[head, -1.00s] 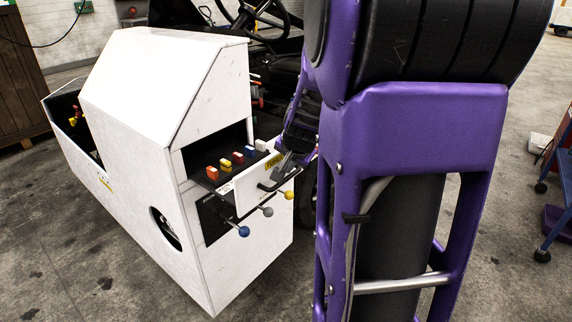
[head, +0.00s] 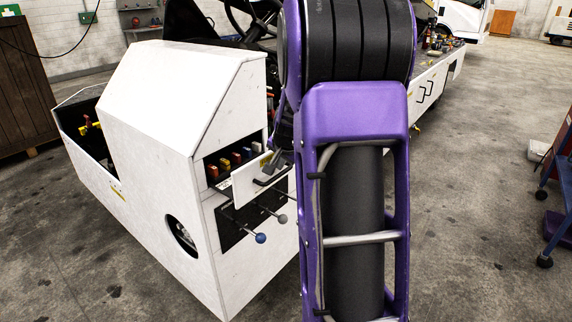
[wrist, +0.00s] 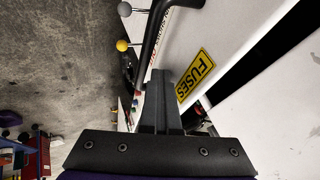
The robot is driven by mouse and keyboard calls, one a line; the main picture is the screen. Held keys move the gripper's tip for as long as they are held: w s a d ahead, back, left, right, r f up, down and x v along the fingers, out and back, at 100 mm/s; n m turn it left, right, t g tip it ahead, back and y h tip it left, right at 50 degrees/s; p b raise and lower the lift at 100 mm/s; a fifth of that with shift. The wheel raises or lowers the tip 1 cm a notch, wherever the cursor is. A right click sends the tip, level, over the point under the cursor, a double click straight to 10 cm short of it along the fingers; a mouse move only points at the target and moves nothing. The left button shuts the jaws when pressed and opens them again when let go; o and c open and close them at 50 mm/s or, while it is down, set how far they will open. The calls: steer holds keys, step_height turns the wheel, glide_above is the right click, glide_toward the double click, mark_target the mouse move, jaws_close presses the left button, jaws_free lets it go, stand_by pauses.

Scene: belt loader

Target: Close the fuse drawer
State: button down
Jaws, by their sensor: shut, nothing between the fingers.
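The fuse drawer's white front (head: 248,183) stands out from the side of the white cabinet, partly open, with a dark handle (head: 270,181) across it. Several coloured fuses (head: 225,165) show in the gap behind the front. My gripper (head: 274,162) is at the drawer front's upper edge, partly hidden by my arm. In the wrist view my shut, empty gripper (wrist: 161,75) points at the drawer front (wrist: 215,35), beside the yellow FUSES label (wrist: 195,77) and the black handle (wrist: 154,32). Whether the fingertips touch the front is unclear.
Levers with a blue knob (head: 260,238) and a grey knob (head: 282,218) stick out below the drawer. A yellow knob (wrist: 122,45) shows in the wrist view. A blue cart (head: 560,190) stands at the right; the floor between is clear.

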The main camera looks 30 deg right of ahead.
steer(key=w+a+p, duration=0.1)
steer(key=w, duration=0.2)
steer(key=w+a+p, duration=0.1)
steer(key=w+p, duration=0.1)
steer(key=w, duration=0.2)
steer(key=w+a+p, duration=0.2)
steer(key=w, duration=0.2)
steer(key=shift+w, duration=0.2)
steer(key=shift+a+r, duration=0.1)
steer(key=shift+w+r, duration=0.1)
steer(key=shift+w, duration=0.05)
